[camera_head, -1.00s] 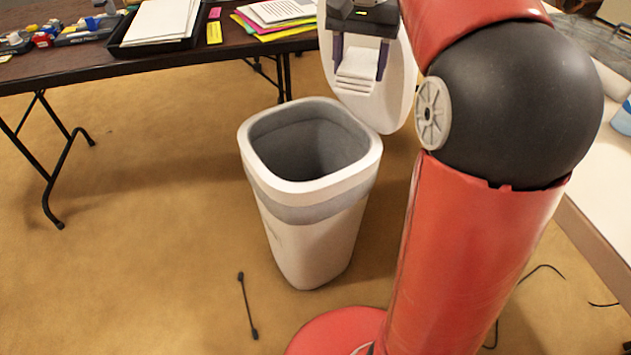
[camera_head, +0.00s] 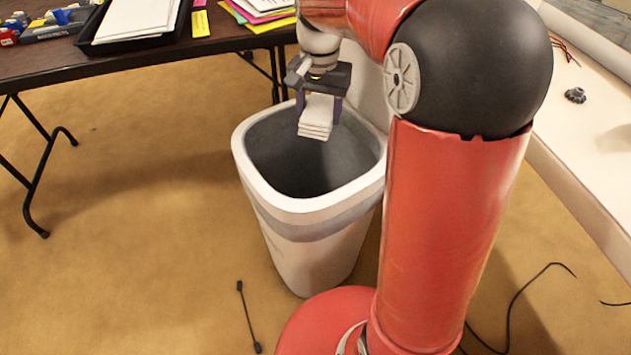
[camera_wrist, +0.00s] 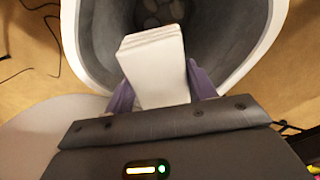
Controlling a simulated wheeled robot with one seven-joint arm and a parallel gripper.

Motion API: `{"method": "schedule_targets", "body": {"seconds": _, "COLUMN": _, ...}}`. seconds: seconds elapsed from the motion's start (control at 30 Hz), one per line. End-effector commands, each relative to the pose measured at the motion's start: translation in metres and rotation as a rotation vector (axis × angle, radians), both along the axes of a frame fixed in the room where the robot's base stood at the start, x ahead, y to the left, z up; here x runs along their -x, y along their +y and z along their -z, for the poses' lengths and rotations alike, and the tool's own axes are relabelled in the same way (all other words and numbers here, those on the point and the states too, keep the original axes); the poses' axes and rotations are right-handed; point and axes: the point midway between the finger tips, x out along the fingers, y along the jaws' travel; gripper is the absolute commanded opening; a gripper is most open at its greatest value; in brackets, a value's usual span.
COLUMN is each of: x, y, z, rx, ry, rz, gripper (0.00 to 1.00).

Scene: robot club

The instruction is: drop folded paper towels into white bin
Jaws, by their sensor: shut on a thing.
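The white bin (camera_head: 310,212) stands open on the floor, with a grey inside; its rim also shows in the wrist view (camera_wrist: 88,50). My gripper (camera_head: 319,100) is over the back part of the bin's opening, fingers pointing down. It is shut on the folded paper towels (camera_head: 316,118), a small white layered stack. In the wrist view the towels (camera_wrist: 155,68) sit between the two purple fingers (camera_wrist: 160,85) and stick out over the bin's dark inside. How far they are above the rim is hard to tell. Some grey rounded shapes show at the bin's bottom.
A dark folding table (camera_head: 125,52) behind the bin bears a black paper tray (camera_head: 182,22) and coloured sheets. A pale counter (camera_head: 590,150) runs along the right. A thin black rod (camera_head: 248,316) lies on the floor in front. Floor left of the bin is clear.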

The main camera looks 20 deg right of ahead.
Motion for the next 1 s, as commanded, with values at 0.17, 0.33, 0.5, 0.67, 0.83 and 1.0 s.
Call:
{"method": "schedule_targets", "body": {"seconds": 0.17, "x": 0.0, "y": 0.0, "z": 0.016, "rx": 0.0, "ry": 0.001, "rz": 0.0, "gripper": 0.38}}
{"method": "schedule_targets", "body": {"seconds": 0.33, "x": 0.0, "y": 0.0, "z": 0.037, "rx": 0.0, "ry": 0.001, "rz": 0.001, "gripper": 0.38}}
{"method": "schedule_targets", "body": {"seconds": 0.5, "x": 0.0, "y": 0.0, "z": 0.055, "rx": 0.0, "ry": 0.001, "rz": 0.001, "gripper": 0.38}}
{"method": "schedule_targets", "body": {"seconds": 0.67, "x": 0.0, "y": 0.0, "z": 0.059, "rx": 0.0, "ry": 0.0, "rz": 0.001, "gripper": 0.38}}
{"method": "schedule_targets", "body": {"seconds": 0.83, "x": 0.0, "y": 0.0, "z": 0.058, "rx": 0.001, "ry": 0.001, "rz": 0.001, "gripper": 0.38}}
{"method": "schedule_targets", "body": {"seconds": 1.0, "x": 0.0, "y": 0.0, "z": 0.058, "rx": 0.0, "ry": 0.001, "rz": 0.001, "gripper": 0.73}}
